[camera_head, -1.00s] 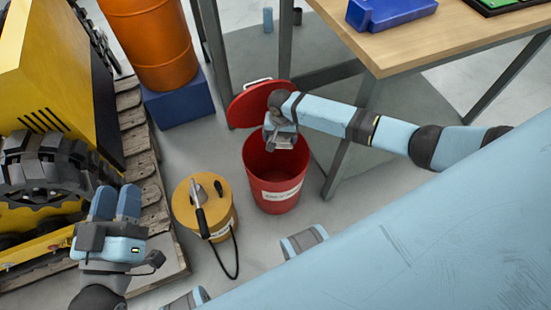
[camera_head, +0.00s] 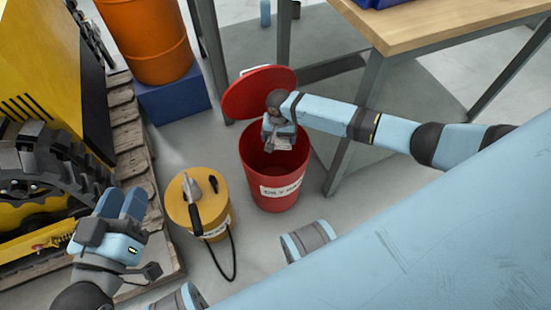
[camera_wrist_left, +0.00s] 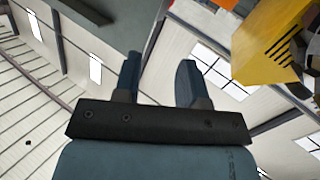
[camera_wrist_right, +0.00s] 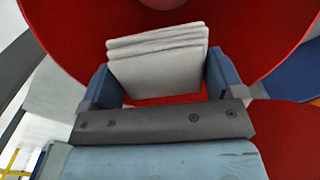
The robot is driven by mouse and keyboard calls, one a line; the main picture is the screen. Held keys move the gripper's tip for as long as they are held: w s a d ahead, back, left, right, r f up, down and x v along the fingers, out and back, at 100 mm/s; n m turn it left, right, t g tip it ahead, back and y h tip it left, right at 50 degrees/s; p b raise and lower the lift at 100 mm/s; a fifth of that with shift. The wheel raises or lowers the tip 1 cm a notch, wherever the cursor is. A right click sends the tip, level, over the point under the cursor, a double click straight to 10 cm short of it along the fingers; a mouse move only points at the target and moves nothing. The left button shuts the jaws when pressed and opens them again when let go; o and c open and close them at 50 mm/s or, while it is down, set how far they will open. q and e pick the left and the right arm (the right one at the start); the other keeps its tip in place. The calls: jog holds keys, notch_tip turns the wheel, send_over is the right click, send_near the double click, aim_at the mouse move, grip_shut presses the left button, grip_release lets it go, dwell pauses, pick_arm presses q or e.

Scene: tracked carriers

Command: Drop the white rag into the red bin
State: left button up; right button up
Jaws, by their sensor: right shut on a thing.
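The white rag (camera_wrist_right: 158,65) is folded in layers and sits between the fingers of my right gripper (camera_wrist_right: 163,80), which is shut on it. In the head view my right gripper (camera_head: 278,140) is over the open mouth of the red bin (camera_head: 275,185), with the rag (camera_head: 284,143) small and pale at its tip. The bin's red lid (camera_head: 258,92) stands open behind it. The bin also fills the background of the right wrist view (camera_wrist_right: 60,30). My left gripper (camera_wrist_left: 160,80) is open and empty, pointing upward; in the head view (camera_head: 122,205) it is at lower left.
A yellow canister (camera_head: 180,210) with a black hose stands left of the bin. A wooden-topped table (camera_head: 420,25) with metal legs is at right. A yellow tracked machine (camera_head: 40,70), an orange drum (camera_head: 150,40) and its blue base (camera_head: 175,98) stand at left.

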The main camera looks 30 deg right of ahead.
jog(key=o, duration=0.7)
jog(key=shift+o, duration=0.2)
jog(key=shift+r, duration=0.1)
pick_arm(q)
notch_tip(320, 180, up, 8)
jog(key=t+p, duration=0.3)
jog(key=p, duration=0.3)
jog(key=shift+s+a+r+n+t, duration=0.15)
jog(key=shift+a+r+n+t, duration=0.15)
jog(key=shift+a+n, duration=0.15)
pick_arm(e)
notch_tip(320, 180, up, 14)
jog(key=shift+f, duration=0.2)
